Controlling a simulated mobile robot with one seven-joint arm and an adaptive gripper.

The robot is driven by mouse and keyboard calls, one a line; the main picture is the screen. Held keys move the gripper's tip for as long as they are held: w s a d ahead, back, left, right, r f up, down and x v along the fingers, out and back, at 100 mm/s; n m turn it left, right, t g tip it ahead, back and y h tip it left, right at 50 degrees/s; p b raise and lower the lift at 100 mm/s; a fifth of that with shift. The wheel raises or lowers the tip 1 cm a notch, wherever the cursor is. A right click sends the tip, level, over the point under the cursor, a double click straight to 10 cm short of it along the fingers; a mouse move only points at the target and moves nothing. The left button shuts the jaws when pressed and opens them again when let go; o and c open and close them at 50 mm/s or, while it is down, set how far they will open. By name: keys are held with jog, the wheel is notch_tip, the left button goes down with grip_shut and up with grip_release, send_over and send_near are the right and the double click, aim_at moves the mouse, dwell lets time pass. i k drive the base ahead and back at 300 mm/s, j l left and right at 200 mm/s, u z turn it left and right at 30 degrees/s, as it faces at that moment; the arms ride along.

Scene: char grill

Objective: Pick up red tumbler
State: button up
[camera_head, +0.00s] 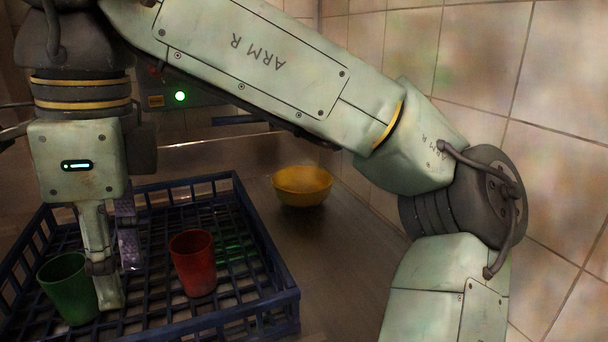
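The red tumbler (193,264) stands upright in a dark blue slatted crate (283,307). A green tumbler (68,289) stands in the same crate to its left, leaning slightly. My gripper (120,283) points down into the crate between the two tumblers. Its two fingers are apart, one pale in front and one darker behind, with nothing seen between them. The front finger overlaps the right edge of the green tumbler in the picture; I cannot tell whether they touch. A gap shows between the gripper and the red tumbler.
A yellow bowl (302,187) sits on the metal counter (335,262) right of the crate. A tiled wall (565,110) runs along the right. My arm spans the top and right of the view. The crate's walls rise around the tumblers.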

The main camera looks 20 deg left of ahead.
aim_at(196, 265)
jog(key=k, duration=1)
